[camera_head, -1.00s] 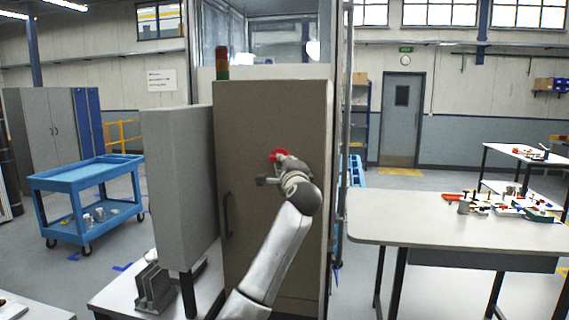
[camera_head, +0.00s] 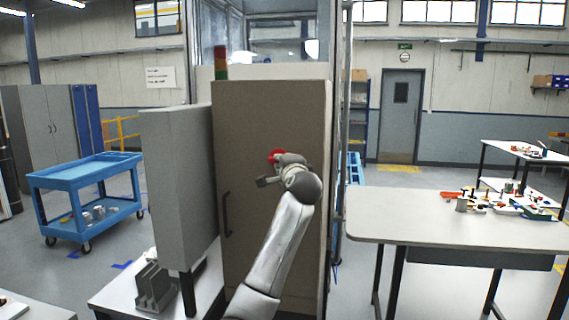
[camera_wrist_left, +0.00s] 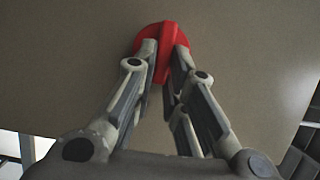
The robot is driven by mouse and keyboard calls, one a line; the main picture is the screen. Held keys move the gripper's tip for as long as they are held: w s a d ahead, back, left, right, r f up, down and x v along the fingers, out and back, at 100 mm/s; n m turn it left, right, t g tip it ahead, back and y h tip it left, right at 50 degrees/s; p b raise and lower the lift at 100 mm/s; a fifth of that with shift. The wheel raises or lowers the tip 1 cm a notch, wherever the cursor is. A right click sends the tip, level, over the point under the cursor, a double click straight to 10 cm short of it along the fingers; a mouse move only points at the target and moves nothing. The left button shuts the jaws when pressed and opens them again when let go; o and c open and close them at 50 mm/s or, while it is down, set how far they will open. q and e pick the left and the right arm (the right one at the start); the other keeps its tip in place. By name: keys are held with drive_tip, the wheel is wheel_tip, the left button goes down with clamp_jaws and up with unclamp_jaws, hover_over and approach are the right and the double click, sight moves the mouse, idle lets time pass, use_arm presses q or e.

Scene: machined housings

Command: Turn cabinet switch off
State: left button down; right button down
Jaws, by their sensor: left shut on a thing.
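The brown-grey cabinet (camera_head: 250,130) stands in the middle of the head view, with a red rotary switch (camera_head: 277,154) on its front. My left gripper (camera_head: 276,163) is at the switch, and my wrist partly covers it. In the left wrist view, the red switch (camera_wrist_left: 169,34) is a round disc with a raised handle. The two fingers of my left gripper (camera_wrist_left: 165,55) are closed on that handle from both sides. The handle runs roughly up and down in that picture. My right gripper is not in view.
A black door handle (camera_head: 227,214) is left of my arm on the cabinet. A grey panel (camera_head: 178,185) stands to the left. A blue cart (camera_head: 84,172) is further left, and a table (camera_head: 400,215) with small parts is at right.

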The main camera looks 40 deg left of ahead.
use_arm(q)
drive_tip(key=c, duration=1.5)
unclamp_jaws()
drive_tip(key=shift+a, duration=0.1)
drive_tip(key=v, duration=1.2)
